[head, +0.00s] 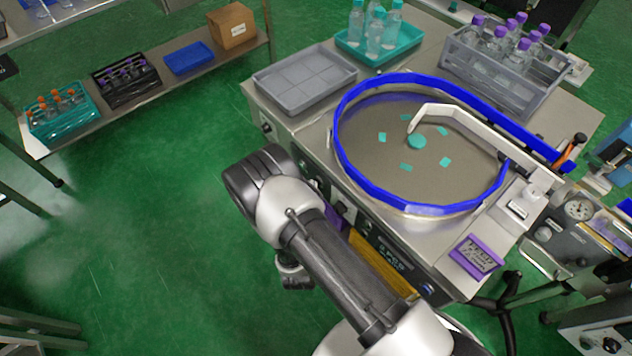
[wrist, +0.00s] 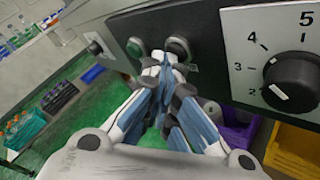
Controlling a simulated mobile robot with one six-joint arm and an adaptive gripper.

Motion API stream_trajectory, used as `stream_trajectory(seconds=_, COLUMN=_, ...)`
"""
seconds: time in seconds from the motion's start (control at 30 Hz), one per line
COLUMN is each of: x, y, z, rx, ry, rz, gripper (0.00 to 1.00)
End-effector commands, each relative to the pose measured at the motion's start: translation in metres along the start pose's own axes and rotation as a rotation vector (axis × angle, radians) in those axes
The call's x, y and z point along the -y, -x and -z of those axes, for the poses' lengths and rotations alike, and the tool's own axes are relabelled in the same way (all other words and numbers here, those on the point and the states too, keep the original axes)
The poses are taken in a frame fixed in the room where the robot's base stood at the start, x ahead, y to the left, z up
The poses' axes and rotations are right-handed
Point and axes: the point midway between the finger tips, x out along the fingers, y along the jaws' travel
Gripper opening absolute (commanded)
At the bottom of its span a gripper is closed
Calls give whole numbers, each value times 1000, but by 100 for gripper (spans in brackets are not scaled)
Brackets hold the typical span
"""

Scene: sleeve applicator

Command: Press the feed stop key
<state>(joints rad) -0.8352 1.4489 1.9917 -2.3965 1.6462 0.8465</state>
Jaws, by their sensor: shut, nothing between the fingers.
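The machine's dark front panel (wrist: 208,60) fills the upper part of the wrist view. It carries a green round key (wrist: 134,47) and, to its right, a dark round key (wrist: 179,46) in a metal ring. I cannot read any label that tells which is the feed stop key. My gripper (wrist: 164,60) is shut and empty. Its fingertips are in front of the panel, low between the two keys and nearer the dark one. I cannot tell whether they touch it. In the head view my arm hides much of this panel.
A dial knob (wrist: 291,82) on a white numbered plate is right of the keys. Purple (wrist: 238,128) and yellow bins (wrist: 295,150) hang below. Above the panel is the round blue-rimmed table (head: 338,140). The green floor on the left is clear.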

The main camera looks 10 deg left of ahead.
Motion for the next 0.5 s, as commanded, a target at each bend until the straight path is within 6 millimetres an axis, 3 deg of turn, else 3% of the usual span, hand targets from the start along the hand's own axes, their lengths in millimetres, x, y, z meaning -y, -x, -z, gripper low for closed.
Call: stream_trajectory(seconds=0.5, x=-8, y=11, z=8, rx=0, ry=0, rz=1, gripper=0)
